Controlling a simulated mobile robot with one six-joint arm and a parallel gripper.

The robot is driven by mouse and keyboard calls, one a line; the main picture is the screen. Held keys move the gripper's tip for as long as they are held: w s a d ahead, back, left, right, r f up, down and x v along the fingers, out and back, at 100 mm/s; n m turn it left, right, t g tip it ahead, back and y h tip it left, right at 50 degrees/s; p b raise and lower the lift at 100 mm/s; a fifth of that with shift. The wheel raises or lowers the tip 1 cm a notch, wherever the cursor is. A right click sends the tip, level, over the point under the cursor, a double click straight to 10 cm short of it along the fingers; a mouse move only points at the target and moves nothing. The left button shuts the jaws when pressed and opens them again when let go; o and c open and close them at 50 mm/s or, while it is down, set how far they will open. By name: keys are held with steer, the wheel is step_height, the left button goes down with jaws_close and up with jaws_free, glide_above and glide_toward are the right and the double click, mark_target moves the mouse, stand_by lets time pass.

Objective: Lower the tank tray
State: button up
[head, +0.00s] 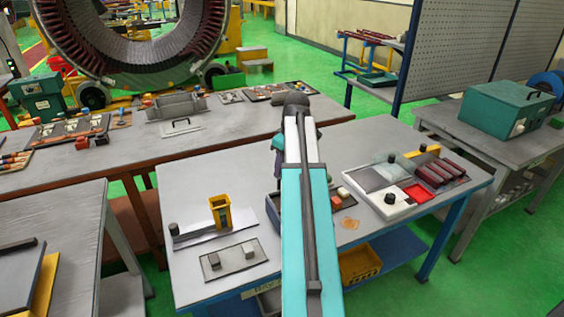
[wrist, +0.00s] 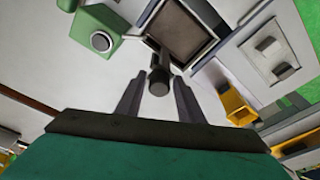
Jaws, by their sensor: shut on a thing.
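The tank (wrist: 212,42), a grey-rimmed box with a dark brown inside, is at the top centre of the wrist view. In the head view a dark blue-grey box edge (head: 271,204) shows beside my arm, which hides most of it. My gripper (wrist: 158,92) has its two fingers on either side of a black round knob (wrist: 158,79) and is shut on it. The knob's short stem points toward the tank's near corner. I cannot tell how the tray sits inside or how high it is. My gripper is hidden behind my arm in the head view.
On the same grey table (head: 200,284), a yellow holder (head: 220,213) and a plate with small blocks (head: 234,259) stand left. A white unit with a red tray (head: 417,193) stands right. A green block with a round knob (wrist: 92,28) lies near my gripper.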

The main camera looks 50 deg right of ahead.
steer(key=shift+s+b+x, duration=0.25)
steer(key=shift+b+x, duration=0.2)
steer(key=shift+x, duration=0.8)
steer(key=o, duration=0.5)
steer(key=shift+d+f, duration=0.1)
steer(key=shift+f, duration=0.05)
steer(key=shift+w+p+v, duration=0.2)
steer(key=shift+p+v, duration=0.5)
steer(key=shift+v, duration=0.3)
steer(key=shift+w+p+v, duration=0.2)
steer(key=shift+p+v, duration=0.55)
steer(key=shift+v, duration=0.25)
steer(key=shift+w+p+v, duration=0.2)
steer(key=shift+p+v, duration=0.5)
steer(key=shift+v, duration=0.3)
steer(key=shift+s, duration=0.1)
